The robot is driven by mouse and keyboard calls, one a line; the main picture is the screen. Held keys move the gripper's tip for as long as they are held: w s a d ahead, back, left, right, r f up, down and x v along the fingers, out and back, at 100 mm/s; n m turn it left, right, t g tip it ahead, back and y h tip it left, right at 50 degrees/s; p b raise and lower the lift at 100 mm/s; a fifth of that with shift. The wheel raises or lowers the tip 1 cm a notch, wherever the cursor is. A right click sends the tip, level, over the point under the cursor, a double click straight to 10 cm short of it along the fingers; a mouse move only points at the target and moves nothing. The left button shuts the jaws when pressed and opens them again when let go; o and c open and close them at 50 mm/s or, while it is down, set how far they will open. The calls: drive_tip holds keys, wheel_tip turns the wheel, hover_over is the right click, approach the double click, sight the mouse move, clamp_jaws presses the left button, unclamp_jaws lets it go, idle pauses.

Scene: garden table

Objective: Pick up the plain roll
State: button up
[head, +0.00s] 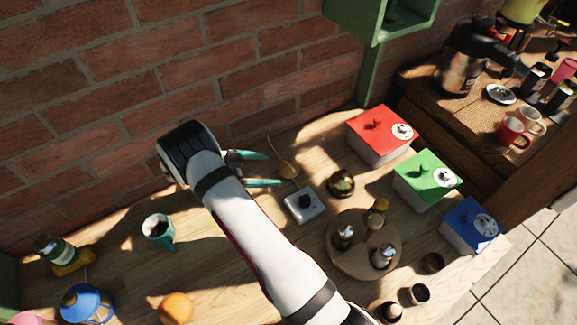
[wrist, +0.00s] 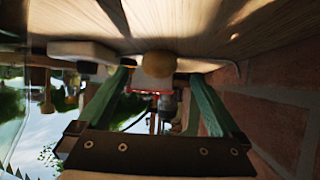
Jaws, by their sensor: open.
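A small tan roll (head: 288,170), which looks like the plain roll, sits on the wooden table near the brick wall. My gripper (head: 272,169) is open, with its two teal fingers pointing at the roll from the left, low over the table. The wrist view, where the table appears at the top, shows the roll (wrist: 158,64) in line with the gap between the fingers of my gripper (wrist: 160,75). The roll appears at or just beyond the fingertips; I cannot tell whether they touch it. Nothing is held.
A white box with a dark knob (head: 304,203) stands close in front of the roll, and a thin cord runs behind it. A teal mug (head: 166,241) stands left.

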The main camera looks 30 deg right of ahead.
sight(284, 168)
drive_tip(key=x, duration=0.6)
drive_tip(key=shift+s+d+r, duration=0.1)
drive_tip(key=shift+d+r, duration=0.05)
drive_tip(key=shift+r, duration=0.1)
drive_tip(key=c, duration=1.3)
